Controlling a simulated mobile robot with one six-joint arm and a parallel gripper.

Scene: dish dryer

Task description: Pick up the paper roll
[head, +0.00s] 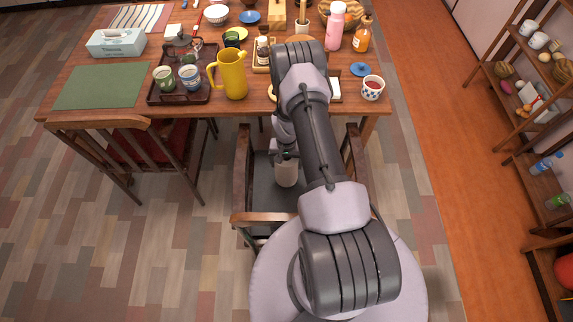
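The wooden table (130,75) behind holds a yellow pitcher (231,76), a tray with cups (178,94), a tissue box (116,43) and a patterned cup (372,88). Shelves (510,90) stand at right.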

